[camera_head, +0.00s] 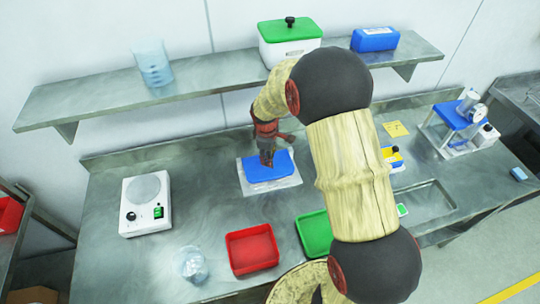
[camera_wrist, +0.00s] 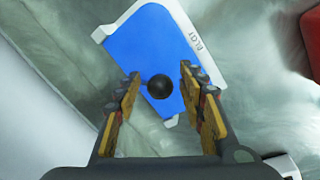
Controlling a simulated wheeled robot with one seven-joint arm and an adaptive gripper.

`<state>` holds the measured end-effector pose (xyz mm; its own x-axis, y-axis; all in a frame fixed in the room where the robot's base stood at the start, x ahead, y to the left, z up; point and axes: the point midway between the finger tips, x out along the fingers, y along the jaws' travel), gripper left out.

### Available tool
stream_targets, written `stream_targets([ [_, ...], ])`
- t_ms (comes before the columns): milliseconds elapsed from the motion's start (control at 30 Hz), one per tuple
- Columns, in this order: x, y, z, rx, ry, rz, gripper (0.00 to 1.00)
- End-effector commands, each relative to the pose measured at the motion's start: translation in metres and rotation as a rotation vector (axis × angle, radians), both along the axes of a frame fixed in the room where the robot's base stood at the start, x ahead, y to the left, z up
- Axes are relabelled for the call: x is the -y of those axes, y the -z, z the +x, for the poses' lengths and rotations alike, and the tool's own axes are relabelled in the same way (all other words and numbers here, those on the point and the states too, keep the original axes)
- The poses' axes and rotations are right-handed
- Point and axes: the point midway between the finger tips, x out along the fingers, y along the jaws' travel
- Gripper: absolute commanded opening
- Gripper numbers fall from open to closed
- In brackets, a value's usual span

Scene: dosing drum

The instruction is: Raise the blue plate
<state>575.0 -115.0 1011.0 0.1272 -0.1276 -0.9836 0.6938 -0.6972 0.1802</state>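The blue plate (camera_head: 264,170) lies on a pale tray or base (camera_head: 290,182) on the metal bench, below the shelf. In the wrist view the blue plate (camera_wrist: 150,50) has a black round knob (camera_wrist: 160,87) and a white border marked with small lettering. My gripper (camera_head: 266,158) is over the plate, pointing down. In the wrist view my gripper (camera_wrist: 160,88) is open, with one finger on each side of the knob and a gap to it on both sides. I cannot tell how far the fingertips are above the plate.
A red tray (camera_head: 252,250) and a green tray (camera_head: 314,232) lie in front of the plate. A white hotplate device (camera_head: 145,204) is to the left, with a glass beaker (camera_head: 191,265) in front. A shelf (camera_head: 200,82) above holds a green-lidded box (camera_head: 289,40).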

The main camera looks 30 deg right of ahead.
Motion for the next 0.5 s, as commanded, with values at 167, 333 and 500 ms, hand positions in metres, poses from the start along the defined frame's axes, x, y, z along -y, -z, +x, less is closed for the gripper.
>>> stream_targets([
  [167, -0.0001, -0.0001, -0.0001, 0.0, 0.0, 0.0, 0.3],
  [333, -0.0002, -0.0001, -0.0002, 0.0, 0.0, 0.0, 0.2],
  [500, -0.0002, -0.0002, -0.0002, 0.0, 0.0, 0.0, 0.1],
])
